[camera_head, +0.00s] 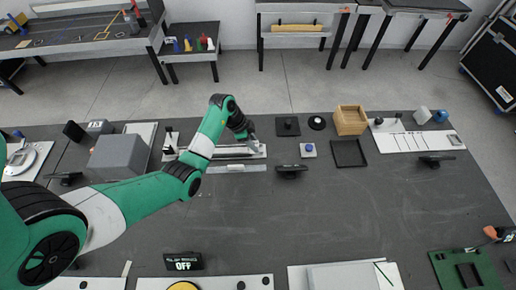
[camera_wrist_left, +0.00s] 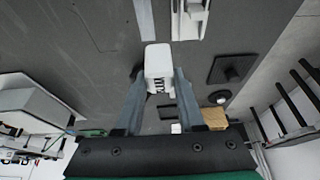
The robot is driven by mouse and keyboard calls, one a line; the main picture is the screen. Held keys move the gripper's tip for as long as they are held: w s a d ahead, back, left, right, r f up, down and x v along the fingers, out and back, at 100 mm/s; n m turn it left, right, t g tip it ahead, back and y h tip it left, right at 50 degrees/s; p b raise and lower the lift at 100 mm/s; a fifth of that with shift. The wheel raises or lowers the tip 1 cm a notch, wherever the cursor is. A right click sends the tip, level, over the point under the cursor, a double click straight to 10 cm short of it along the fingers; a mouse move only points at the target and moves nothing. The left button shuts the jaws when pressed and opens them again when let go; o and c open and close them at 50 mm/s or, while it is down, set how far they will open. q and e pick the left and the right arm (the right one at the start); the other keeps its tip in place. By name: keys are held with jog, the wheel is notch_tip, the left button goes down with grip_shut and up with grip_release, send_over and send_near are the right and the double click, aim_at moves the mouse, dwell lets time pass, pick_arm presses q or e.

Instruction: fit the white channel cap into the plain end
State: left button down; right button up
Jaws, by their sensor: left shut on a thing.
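My left gripper (camera_head: 250,138) hangs over the right end of a pale channel fixture (camera_head: 222,152) on the table. In the left wrist view the left gripper (camera_wrist_left: 160,76) is shut on the white channel cap (camera_wrist_left: 158,60), a small rounded white block between its two grey fingers. The channel's end (camera_wrist_left: 189,20) shows just ahead and to the right of the cap, apart from it in that picture. The height between them is hard to judge. The cap is too small to make out in the head view. My right gripper is not in view.
A grey strip with a white piece (camera_head: 236,168) lies in front of the channel. A grey box (camera_head: 122,156) stands left. Black square base (camera_head: 287,127), wooden box (camera_head: 350,120) and black tray (camera_head: 348,153) are right. The table's middle front is clear.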

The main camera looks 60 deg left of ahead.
aim_at(257, 141)
pick_arm(q)
jog(key=w+a+f+b, duration=0.1)
jog(key=f, duration=0.1)
jog(key=w+a+f+b, duration=0.1)
jog(key=f+b, duration=0.1)
jog(key=w+a+f+b, duration=0.1)
jog(key=a, duration=0.1)
jog(key=shift+w+f+b, duration=0.15)
jog(key=shift+f+b, duration=0.25)
jog(key=shift+w+a+f, duration=0.1)
jog(key=shift+w+a, duration=0.1)
jog(key=shift+a, duration=0.1)
jog(key=shift+w+a+f+b, duration=0.1)
jog(key=shift+f+b, duration=0.25)
jog(key=shift+b, duration=0.25)
jog(key=f+b, duration=0.2)
jog(key=shift+w+a+f, duration=0.1)
jog(key=shift+a+f, duration=0.1)
jog(key=shift+f, duration=0.2)
jog(key=shift+d+f, duration=0.1)
jog(key=shift+f, duration=0.15)
jog(key=shift+r, duration=0.1)
